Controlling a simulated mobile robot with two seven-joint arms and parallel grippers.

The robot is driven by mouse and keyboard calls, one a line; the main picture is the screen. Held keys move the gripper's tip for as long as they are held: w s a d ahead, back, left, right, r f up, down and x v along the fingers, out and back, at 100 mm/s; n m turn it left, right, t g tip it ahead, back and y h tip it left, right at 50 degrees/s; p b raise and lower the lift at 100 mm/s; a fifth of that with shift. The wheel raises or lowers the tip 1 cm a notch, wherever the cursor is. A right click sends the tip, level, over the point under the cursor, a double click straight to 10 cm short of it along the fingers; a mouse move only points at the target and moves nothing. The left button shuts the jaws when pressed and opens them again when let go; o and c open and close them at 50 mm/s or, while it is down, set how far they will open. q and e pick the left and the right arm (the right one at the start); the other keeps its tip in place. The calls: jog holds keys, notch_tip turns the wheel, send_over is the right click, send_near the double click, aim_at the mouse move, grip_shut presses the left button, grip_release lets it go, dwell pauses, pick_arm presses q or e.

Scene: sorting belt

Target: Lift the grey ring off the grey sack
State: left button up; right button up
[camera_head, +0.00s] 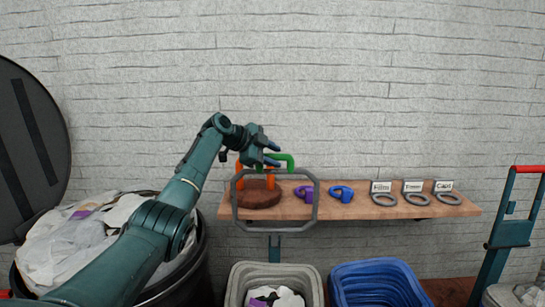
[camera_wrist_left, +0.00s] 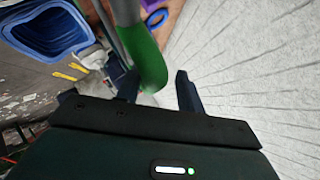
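A large grey eight-sided ring (camera_head: 275,231) stands upright in front of the wooden shelf, above a grey sack or bin (camera_head: 235,284) with pale contents. I cannot tell whether the ring touches it. Smaller grey rings (camera_head: 384,199) lie at the shelf's right, below white labels. My left gripper (camera_head: 272,153) is above the eight-sided ring, beside a green hook-shaped piece (camera_head: 289,160). In the left wrist view the green piece (camera_wrist_left: 149,65) is between or in front of the fingers (camera_wrist_left: 158,90), which stand apart with a gap on the right. My right gripper is not in view.
The shelf (camera_head: 350,207) also holds an orange piece (camera_head: 240,170) on a round brown base, and purple (camera_head: 305,193) and blue (camera_head: 341,194) pieces. A blue bin (camera_head: 340,290) stands right of the grey one. A hand truck (camera_head: 508,235) stands far right.

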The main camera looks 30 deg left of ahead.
pick_arm(q)
jog(key=shift+s+f, duration=0.1)
jog(key=shift+f, duration=0.25)
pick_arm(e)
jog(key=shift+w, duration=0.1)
pick_arm(q)
jog(key=shift+s+a+r+b, duration=0.1)
jog(key=shift+s+a+b, duration=0.1)
jog(key=shift+s+b, duration=0.1)
jog(key=b+v, duration=0.2)
jog(key=v, duration=1)
jog(key=shift+r+b, duration=0.4)
jog(key=shift+r, duration=0.2)
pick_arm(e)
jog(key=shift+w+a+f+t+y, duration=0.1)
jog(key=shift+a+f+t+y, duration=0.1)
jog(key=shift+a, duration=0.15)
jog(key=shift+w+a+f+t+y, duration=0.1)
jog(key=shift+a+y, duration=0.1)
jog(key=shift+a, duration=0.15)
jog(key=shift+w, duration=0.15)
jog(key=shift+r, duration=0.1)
